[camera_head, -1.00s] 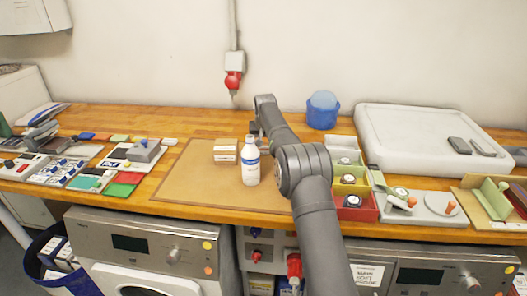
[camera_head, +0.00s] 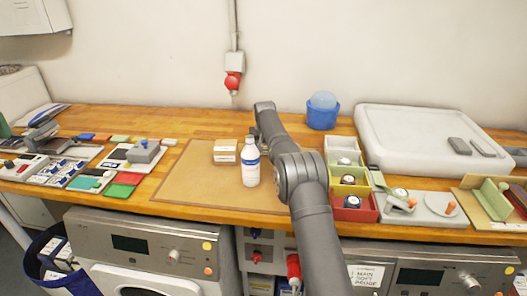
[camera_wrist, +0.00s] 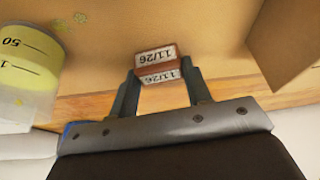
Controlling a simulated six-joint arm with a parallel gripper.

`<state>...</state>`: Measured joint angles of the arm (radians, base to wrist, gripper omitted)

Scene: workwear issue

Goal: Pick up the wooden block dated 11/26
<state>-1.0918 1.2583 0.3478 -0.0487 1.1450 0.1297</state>
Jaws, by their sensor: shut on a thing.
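The wooden block dated 11/26 (camera_wrist: 157,59) is reddish brown with white printed labels. In the wrist view it sits between the two fingers of my gripper (camera_wrist: 160,76), which is shut on it. I cannot tell whether the block touches the surface beneath.
The white bottle (camera_head: 250,168) and a small cardboard box (camera_head: 225,152) stand close to the gripper on a brown mat (camera_head: 190,187). Coloured bins (camera_head: 368,213) stand to the right. Stamps and pads crowd the left.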

